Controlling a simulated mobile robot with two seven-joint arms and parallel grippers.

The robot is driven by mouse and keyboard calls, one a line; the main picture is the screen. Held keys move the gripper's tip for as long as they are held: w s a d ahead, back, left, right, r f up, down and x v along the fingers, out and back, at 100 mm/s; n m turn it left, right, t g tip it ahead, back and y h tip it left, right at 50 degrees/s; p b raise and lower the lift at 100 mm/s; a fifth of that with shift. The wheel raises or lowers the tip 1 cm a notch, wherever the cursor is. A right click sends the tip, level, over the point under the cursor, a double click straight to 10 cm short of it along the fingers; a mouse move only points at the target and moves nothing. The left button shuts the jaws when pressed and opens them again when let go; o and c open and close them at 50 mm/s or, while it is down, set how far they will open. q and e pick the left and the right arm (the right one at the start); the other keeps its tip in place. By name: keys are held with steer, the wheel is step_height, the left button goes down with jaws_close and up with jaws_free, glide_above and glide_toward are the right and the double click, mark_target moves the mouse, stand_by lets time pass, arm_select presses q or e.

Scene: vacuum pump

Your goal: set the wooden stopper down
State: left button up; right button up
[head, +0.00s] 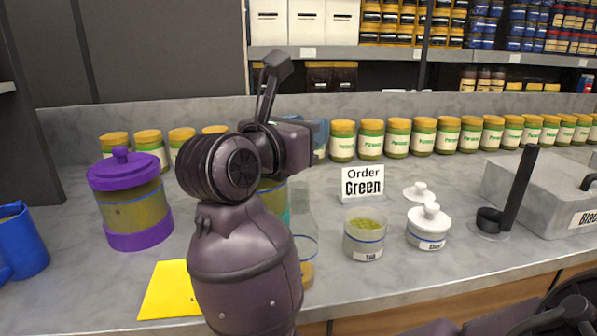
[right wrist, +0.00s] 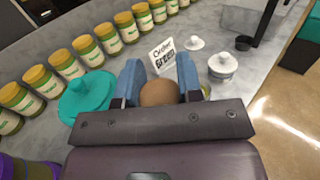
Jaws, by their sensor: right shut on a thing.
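The wooden stopper (right wrist: 160,93) is a round brown piece. In the right wrist view it sits between the two blue fingers of my right gripper (right wrist: 158,88), which is shut on it. In the head view my right gripper (head: 320,136) is held above the counter, left of the order sign; the stopper is hidden there by my arm. A clear glass jar (head: 306,243) stands partly behind my arm, with a tan round piece (head: 307,273) low beside it; I cannot tell how they touch. My left gripper is not in view.
A teal lid (right wrist: 88,97) is left of the gripper. The order sign (head: 363,183), open green-filled jar (head: 364,237) and white-lidded jar (head: 428,228) stand right. Jars line the back.

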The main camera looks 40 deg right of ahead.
steer(key=shift+f+b, duration=0.65)
steer(key=shift+f, duration=2.15)
steer(key=shift+r, duration=0.1)
steer(key=o, duration=0.9)
